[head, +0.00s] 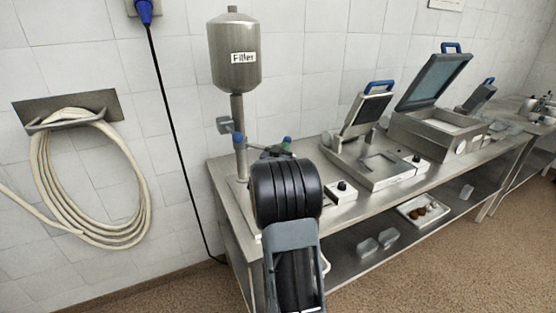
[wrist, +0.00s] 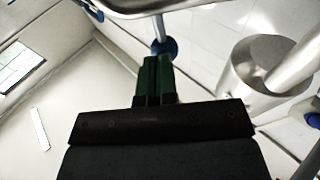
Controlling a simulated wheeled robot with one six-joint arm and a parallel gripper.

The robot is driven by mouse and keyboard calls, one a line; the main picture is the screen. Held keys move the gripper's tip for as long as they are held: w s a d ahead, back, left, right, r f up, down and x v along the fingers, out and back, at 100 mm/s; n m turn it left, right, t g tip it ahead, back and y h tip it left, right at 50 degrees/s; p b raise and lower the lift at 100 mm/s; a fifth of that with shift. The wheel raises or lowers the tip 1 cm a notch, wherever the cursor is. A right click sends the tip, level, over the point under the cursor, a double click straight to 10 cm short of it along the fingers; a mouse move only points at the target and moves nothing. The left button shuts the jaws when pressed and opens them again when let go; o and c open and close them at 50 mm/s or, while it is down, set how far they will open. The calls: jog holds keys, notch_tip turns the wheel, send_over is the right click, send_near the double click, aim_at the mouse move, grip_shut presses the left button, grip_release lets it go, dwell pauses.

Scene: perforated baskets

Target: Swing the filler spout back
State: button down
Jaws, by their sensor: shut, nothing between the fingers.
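The filler (head: 234,62) is a steel tank labelled "Filler" on a post at the left end of the steel bench. A blue knob (head: 238,139) sits on its post, low down. In the wrist view a bent steel tube (wrist: 190,4) crosses the top, and a thin rod runs from it to a blue knob (wrist: 164,47). My gripper (wrist: 155,62) has its green fingers together, with nothing between them. The fingertips appear just below that knob; I cannot tell whether they touch. In the head view my black arm hides most of the gripper and the spout area.
The bench (head: 345,208) runs right with hinged-lid machines (head: 430,125) on it. A small control box (head: 341,191) stands close right of my arm. A coiled hose (head: 88,180) hangs on the left wall; a black cable hangs between it and the filler.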

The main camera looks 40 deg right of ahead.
jog(key=s+b+v, duration=0.1)
jog(key=b+v, duration=0.2)
jog(key=v, duration=1)
jog(key=shift+s+b, duration=0.35)
jog(key=shift+s, duration=0.1)
jog(key=w+a+f+n+t+y, duration=0.1)
jog(key=a+f+n+t+y, duration=0.1)
jog(key=a+n+y, duration=0.5)
jog(key=w+a+f+n+t+y, duration=0.25)
jog(key=a+y, duration=0.65)
jog(key=a, duration=0.5)
jog(key=s+a+f+n+g+y, duration=0.1)
jog(key=s+a+f+g, duration=0.1)
jog(key=s, duration=0.3)
jog(key=s+a+f+n+g, duration=0.1)
jog(key=s+a+f+g, duration=0.1)
jog(key=s+g, duration=0.2)
jog(key=s+a+f+n+g+y, duration=0.1)
jog(key=s+a+n+g, duration=0.1)
jog(key=s, duration=0.6)
jog(key=shift+a+f+g+y, duration=0.3)
jog(key=shift+a+f+g, duration=0.1)
jog(key=shift+g, duration=0.25)
